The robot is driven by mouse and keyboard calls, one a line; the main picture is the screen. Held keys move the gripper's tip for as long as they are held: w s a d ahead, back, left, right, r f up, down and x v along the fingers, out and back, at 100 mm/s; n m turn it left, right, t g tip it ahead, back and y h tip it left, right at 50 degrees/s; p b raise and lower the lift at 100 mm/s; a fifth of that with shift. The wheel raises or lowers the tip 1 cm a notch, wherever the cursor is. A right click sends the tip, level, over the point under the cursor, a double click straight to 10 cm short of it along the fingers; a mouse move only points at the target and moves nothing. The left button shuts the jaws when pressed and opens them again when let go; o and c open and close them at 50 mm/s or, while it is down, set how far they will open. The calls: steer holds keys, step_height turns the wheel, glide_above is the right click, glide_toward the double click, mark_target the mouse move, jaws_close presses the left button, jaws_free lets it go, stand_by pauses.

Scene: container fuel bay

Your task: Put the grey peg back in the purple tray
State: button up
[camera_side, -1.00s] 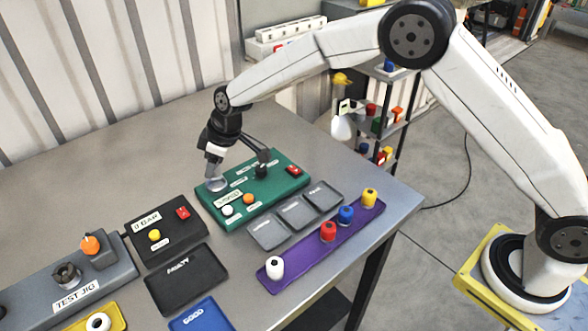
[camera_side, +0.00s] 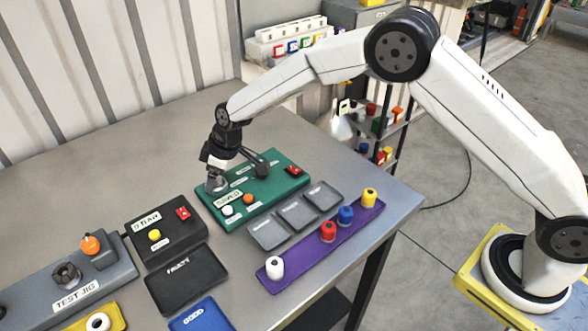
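The purple tray (camera_side: 298,257) lies near the table's right edge. It holds a white peg (camera_side: 275,267), a red peg (camera_side: 328,231), a blue peg (camera_side: 345,214) and a yellow peg (camera_side: 369,197), with a gap between white and red. My gripper (camera_side: 238,170) is low over the green panel (camera_side: 275,184), its fingers spread wide apart. A small grey round piece (camera_side: 216,186) at the panel's left end is under the left finger and partly hidden. I cannot tell whether it is the grey peg. A black piece beneath the right finger is also partly hidden.
Three grey dishes (camera_side: 297,213) lie between panel and tray. A black box (camera_side: 165,232), black tray (camera_side: 186,280), blue tray (camera_side: 201,315), yellow tray (camera_side: 96,320) and grey test jig (camera_side: 71,285) stand to the left. The table behind the panel is clear.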

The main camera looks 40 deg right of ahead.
stand_by(0.3)
steer(key=v, duration=0.7)
steer(key=shift+r, duration=0.35)
steer(key=shift+d, duration=0.2)
stand_by(0.4)
steer(key=s+d+m+h, duration=0.1)
steer(key=s+d+m, duration=0.3)
steer(key=s+d, duration=0.6)
steer(key=s+d+m+h, duration=0.2)
steer(key=s+d+m, duration=0.3)
steer(key=s+d, duration=0.5)
steer(key=s, duration=0.7)
steer(key=shift+s+d+f+g, duration=0.25)
steer(key=shift+d+f+g, duration=0.05)
steer(key=shift+d+f, duration=0.05)
steer(key=shift+o, duration=0.5)
steer(key=shift+w, duration=0.1)
